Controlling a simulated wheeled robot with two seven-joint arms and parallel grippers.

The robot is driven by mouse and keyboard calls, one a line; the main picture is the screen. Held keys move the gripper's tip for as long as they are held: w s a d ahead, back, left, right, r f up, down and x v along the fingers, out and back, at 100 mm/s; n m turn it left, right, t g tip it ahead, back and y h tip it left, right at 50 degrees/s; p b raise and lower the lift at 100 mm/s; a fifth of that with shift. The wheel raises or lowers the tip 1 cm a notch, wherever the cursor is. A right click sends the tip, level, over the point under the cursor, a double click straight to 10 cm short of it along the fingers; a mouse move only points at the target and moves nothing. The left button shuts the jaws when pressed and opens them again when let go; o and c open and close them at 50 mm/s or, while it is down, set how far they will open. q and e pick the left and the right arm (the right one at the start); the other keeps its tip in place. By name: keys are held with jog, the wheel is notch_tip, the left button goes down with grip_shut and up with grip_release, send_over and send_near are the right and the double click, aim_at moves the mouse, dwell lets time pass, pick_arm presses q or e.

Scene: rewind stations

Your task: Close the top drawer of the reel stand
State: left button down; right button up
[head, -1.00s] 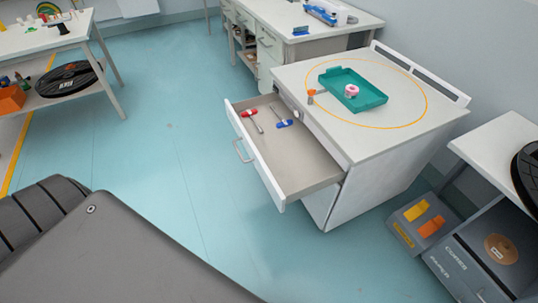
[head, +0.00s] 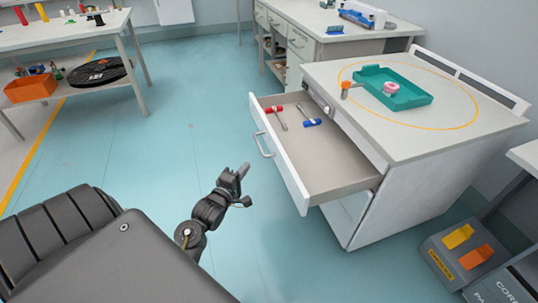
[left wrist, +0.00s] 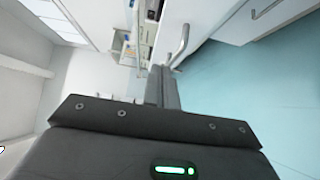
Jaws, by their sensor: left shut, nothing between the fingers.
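The reel stand (head: 400,190) is a white cabinet at the right of the head view. Its top drawer (head: 296,178) is pulled well out towards the left and has a silver bar handle (head: 262,145). A red-handled tool (head: 273,109) and a blue-handled tool (head: 312,122) lie inside. My left gripper (head: 243,170) is shut and empty, in the air a little left of the drawer front, apart from it. In the left wrist view the closed fingers (left wrist: 161,85) point towards the drawer handle (left wrist: 180,45). My right gripper is not in view.
On the stand's top are a teal tray (head: 405,100) with a pink roll (head: 391,88) and an orange-topped piece (head: 346,88). A grey bin (head: 440,262) stands on the floor at lower right. A workbench (head: 75,32) is at far left. Blue floor left of the drawer is clear.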

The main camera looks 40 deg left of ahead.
pick_arm(q)
jog(key=b, duration=0.2)
send_near(274, 141)
jog(key=w+a, duration=0.2)
jog(key=a, duration=0.1)
jog(key=w, duration=0.1)
jog(key=w+d, duration=0.1)
jog(key=w, duration=0.1)
jog(key=shift+d, duration=0.25)
jog(key=shift+w+d+r, duration=0.1)
jog(key=shift+w+d, duration=0.2)
jog(key=shift+w, duration=0.05)
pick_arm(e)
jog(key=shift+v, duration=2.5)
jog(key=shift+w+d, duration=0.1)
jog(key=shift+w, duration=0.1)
